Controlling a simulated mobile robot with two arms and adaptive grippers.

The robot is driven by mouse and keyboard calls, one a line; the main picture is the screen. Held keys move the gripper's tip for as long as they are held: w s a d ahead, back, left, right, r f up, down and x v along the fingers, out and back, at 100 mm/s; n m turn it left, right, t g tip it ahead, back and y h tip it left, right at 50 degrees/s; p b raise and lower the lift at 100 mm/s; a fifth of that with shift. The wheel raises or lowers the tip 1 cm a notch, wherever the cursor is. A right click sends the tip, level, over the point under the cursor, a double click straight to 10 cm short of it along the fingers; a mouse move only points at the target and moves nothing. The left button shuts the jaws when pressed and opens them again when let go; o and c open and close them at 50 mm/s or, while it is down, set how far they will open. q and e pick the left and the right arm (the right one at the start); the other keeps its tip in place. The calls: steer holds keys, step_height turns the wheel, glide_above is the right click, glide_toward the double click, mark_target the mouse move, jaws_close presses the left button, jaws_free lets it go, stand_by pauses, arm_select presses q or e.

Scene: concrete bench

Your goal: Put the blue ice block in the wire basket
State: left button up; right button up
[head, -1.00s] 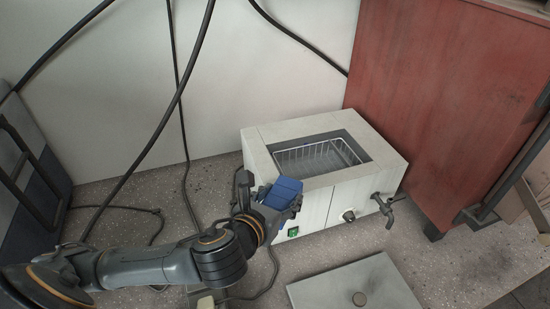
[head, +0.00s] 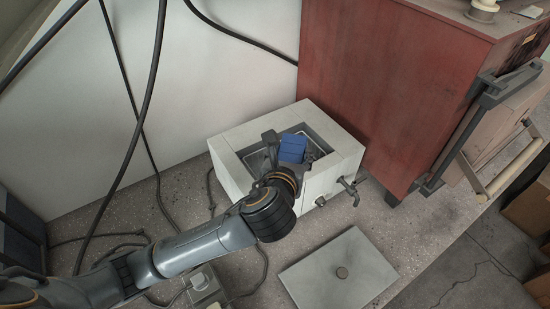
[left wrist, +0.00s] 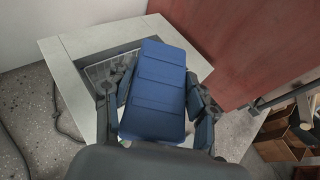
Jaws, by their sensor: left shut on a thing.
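The blue ice block (head: 292,148) is a ribbed blue slab. My left gripper (head: 284,160) is shut on it and holds it over the opening of the white box-shaped bath. In the left wrist view the block (left wrist: 156,92) sits between the fingers (left wrist: 155,105) and fills the middle. The wire basket (head: 257,161) is inside the bath's opening, mostly hidden behind my gripper and the block; part of its mesh (left wrist: 103,72) shows left of the block in the left wrist view. I cannot tell how far the block is above the basket. My right gripper is not in view.
The white bath (head: 232,178) has a tap (head: 350,188) on its front. A flat grey lid (head: 338,285) with a knob lies on the bench in front. A red cabinet (head: 385,80) stands close behind on the right. Black cables (head: 147,110) hang at the left.

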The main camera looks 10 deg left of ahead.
arm_select(q)
steer(key=w+a, duration=0.1)
steer(key=w+a+f, duration=0.2)
steer(key=w, duration=0.1)
steer(key=shift+p, duration=0.3)
steer(key=w+a+f, duration=0.2)
steer(key=w+f, duration=0.2)
steer(key=f, duration=0.5)
steer(key=shift+w+a+f+p, duration=0.2)
steer(key=shift+w+a+p, duration=0.1)
steer(key=shift+a+p, duration=0.15)
steer(key=shift+f, duration=0.3)
steer(key=shift+f, duration=0.3)
steer(key=o, duration=1.3)
steer(key=shift+o, duration=0.2)
steer(key=shift+r, duration=0.1)
